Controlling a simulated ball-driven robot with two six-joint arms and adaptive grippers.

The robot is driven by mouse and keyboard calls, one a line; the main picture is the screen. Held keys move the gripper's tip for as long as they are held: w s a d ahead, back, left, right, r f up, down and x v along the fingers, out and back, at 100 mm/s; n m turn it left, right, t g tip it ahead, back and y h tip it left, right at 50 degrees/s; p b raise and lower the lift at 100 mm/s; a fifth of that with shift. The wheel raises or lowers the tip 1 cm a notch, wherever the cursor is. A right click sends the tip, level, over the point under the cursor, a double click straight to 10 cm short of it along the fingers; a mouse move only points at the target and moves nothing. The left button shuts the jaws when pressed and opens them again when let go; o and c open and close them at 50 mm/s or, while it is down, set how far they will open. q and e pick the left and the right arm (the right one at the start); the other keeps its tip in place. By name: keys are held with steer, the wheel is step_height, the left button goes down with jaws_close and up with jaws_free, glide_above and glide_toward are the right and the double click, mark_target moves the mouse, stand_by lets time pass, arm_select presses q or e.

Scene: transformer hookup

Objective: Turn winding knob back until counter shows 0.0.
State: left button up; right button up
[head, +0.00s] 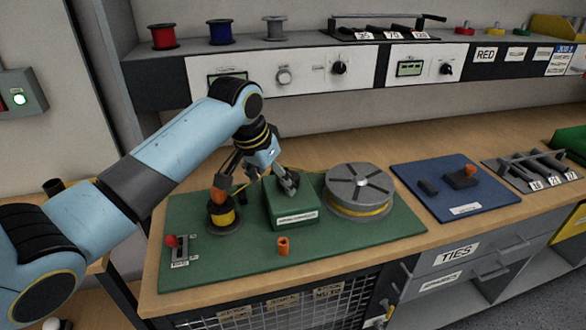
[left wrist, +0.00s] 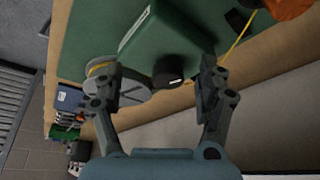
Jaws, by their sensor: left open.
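A green box (head: 292,208) with a white label stands on a green mat (head: 346,250) in the head view. In the left wrist view a dark round knob (left wrist: 168,72) with a small white mark sits beside the green box (left wrist: 160,35). It looks like the winding knob; the arm hides it in the head view. My left gripper (head: 258,180) is open over the back of the box. In the left wrist view its fingers lie on both sides of the knob (left wrist: 160,74), apart from it as far as I can tell. No counter reading is legible. My right gripper is out of view.
A grey reel (head: 358,185) with yellow wire stands right of the box. A small yellow spool (head: 222,217) with an orange top stands left. A red-knobbed lever (head: 171,241) and an orange piece (head: 283,246) are near the front. A shelf with panels (head: 345,68) overhangs the back.

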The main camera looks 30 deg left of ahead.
arm_select(q)
glide_toward(290, 175)
steer(key=x, duration=1)
steer(key=shift+w+f, duration=0.1)
steer(key=shift+c, duration=0.3)
steer(key=c, duration=1.1)
